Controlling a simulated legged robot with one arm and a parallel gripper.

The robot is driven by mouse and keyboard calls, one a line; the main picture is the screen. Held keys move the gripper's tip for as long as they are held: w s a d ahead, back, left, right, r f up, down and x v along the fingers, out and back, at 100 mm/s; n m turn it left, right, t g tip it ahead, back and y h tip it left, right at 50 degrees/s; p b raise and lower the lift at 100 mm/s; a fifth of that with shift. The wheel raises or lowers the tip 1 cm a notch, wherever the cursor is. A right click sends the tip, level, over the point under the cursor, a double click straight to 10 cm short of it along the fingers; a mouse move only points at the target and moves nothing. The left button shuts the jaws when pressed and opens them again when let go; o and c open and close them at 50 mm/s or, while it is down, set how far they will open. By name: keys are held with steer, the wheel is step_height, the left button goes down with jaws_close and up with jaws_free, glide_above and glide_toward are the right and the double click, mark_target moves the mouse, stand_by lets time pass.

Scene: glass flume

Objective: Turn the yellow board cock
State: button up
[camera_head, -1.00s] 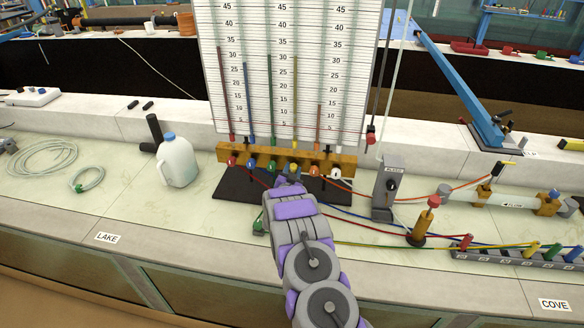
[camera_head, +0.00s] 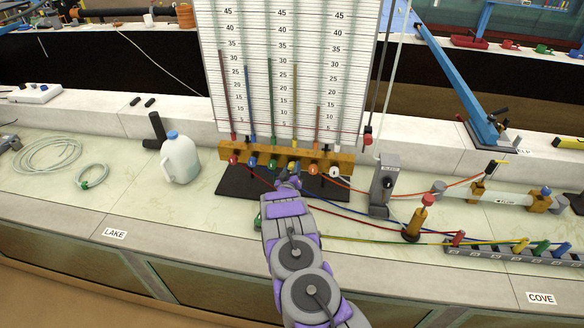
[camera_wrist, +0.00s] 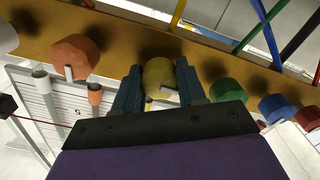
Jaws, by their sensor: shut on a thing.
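The yellow board cock (camera_wrist: 159,78) sits between the two fingers of my gripper (camera_wrist: 160,88) in the wrist view, and the gripper is shut on it. In the head view my gripper (camera_head: 290,180) reaches the front of the wooden manifold (camera_head: 343,160) below the scale board. The cock (camera_head: 294,166) is mostly hidden there by my gripper. In the wrist view an orange cock (camera_wrist: 76,56) is left of the yellow one, and a green cock (camera_wrist: 228,90) and a blue cock (camera_wrist: 275,107) are right of it.
A white jug (camera_head: 181,158) stands left of the manifold. A grey box (camera_head: 383,185) and a brass post with a red top (camera_head: 420,216) stand to its right. Coloured tubes run right across the bench to a row of coloured fittings (camera_head: 500,252).

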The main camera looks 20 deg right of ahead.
steer(key=shift+a+f+n, duration=0.1)
steer(key=shift+f+n, duration=0.1)
steer(key=shift+n, duration=0.4)
steer(key=o, duration=1)
steer(key=shift+o, duration=0.2)
steer(key=shift+r, duration=0.1)
steer(key=shift+s, duration=0.1)
steer(key=v, duration=1.7)
steer(key=shift+a+p, duration=0.2)
steer(key=shift+p, duration=0.2)
